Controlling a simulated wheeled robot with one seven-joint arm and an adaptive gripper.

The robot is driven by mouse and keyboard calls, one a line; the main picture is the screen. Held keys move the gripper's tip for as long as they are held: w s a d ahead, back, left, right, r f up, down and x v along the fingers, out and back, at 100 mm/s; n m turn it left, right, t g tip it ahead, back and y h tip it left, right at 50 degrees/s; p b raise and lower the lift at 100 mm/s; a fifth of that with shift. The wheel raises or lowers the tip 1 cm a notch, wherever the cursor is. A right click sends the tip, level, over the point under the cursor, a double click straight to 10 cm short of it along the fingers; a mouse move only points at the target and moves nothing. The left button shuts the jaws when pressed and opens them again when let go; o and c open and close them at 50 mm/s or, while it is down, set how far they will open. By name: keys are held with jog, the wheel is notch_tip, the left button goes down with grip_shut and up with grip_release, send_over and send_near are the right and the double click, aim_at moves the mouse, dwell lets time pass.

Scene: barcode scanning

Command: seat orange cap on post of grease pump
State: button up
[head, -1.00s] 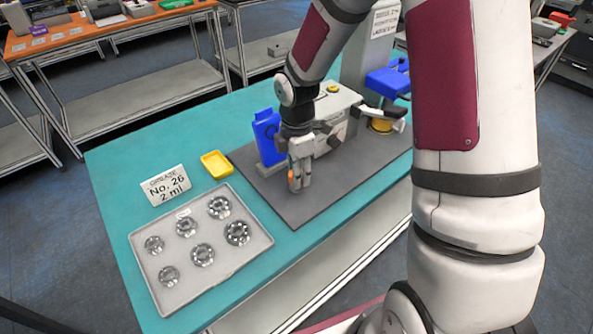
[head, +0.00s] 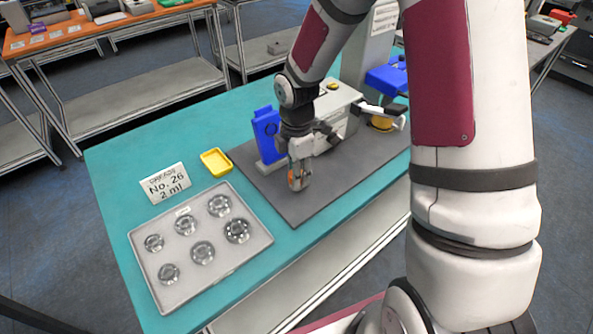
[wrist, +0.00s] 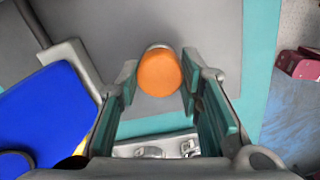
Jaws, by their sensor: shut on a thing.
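The orange cap (wrist: 159,73) sits between the two fingertips of my gripper (wrist: 163,76) in the wrist view, its round face toward the camera. A small pale rim shows past its far edge; I cannot tell whether that is the post. My gripper also shows in the head view (head: 299,183), pointing down low over the dark grey mat, shut on the cap, with only a sliver of orange visible. The pale machine (head: 343,101) behind the gripper looks like the grease pump. Its post is not clearly visible, and my arm hides part of the machine.
A blue upright part (head: 265,137) stands left of my gripper. A yellow tray (head: 216,162), a "No. 26 2 ml" sign (head: 165,184) and a grey tray (head: 185,287) with several clear ring-like parts lie on the left. The grey mat (head: 318,202) is bare in front.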

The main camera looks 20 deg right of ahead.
jog(key=shift+f, duration=0.65)
dwell(0.3)
jog(key=o, duration=1.3)
jog(key=shift+r+p, duration=1.85)
jog(key=shift+r, duration=1.9)
